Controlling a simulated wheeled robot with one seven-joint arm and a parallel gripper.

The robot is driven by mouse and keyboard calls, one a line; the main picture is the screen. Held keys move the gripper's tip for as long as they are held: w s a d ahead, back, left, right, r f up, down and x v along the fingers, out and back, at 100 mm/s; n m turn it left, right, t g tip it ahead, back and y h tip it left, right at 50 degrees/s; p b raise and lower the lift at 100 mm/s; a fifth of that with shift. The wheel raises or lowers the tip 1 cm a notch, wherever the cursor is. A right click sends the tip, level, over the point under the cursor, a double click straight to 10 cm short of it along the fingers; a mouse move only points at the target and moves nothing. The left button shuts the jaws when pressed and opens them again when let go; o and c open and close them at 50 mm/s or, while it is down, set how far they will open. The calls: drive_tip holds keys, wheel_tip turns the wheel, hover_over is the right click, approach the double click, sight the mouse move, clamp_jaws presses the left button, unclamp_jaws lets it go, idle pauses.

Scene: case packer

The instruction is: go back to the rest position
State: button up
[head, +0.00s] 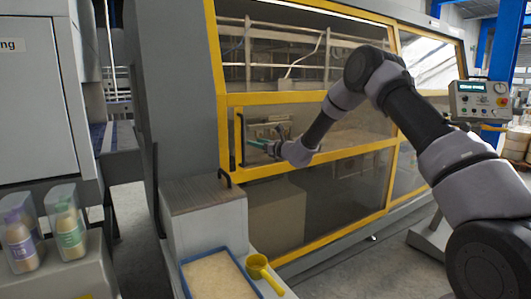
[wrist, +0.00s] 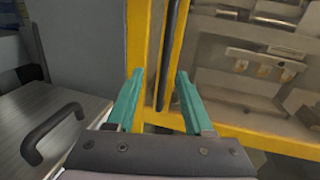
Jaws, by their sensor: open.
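My gripper (head: 262,145) is at the end of my raised arm, in front of the yellow-framed door of the case packer. In the wrist view its two teal fingers (wrist: 160,90) are apart, with nothing held between them. A dark vertical door handle (wrist: 170,55) stands just beyond and between the fingertips in that view. The same handle (head: 242,140) shows in the head view at the left side of the small yellow door frame, left of the fingers. I cannot tell whether the fingers touch it.
A grey box (head: 205,195) with a dark handle (wrist: 50,133) stands below left. A blue-rimmed tray (head: 251,287) and a yellow scoop (head: 258,265) are in front. Bottles in clear holders (head: 65,228) stand at left. A control panel (head: 480,100) is at right.

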drive_tip(key=s+d+r+n+g, duration=0.35)
drive_tip(key=s+r+n, duration=0.35)
drive_tip(key=s+r, duration=0.3)
drive_tip(key=s+d+r+n+g, duration=0.3)
drive_tip(key=s+d+r+n, duration=0.3)
drive_tip(key=s+r, duration=0.4)
drive_tip(key=s+d+f+n+t+h, duration=0.1)
drive_tip(key=s+d+n+h, duration=0.7)
drive_tip(key=s+d, duration=1.9)
drive_tip(key=s+h, duration=0.3)
drive_tip(key=shift+f+n+t, duration=0.25)
drive_tip(key=shift+n+t, duration=0.1)
drive_tip(key=shift+n, duration=0.05)
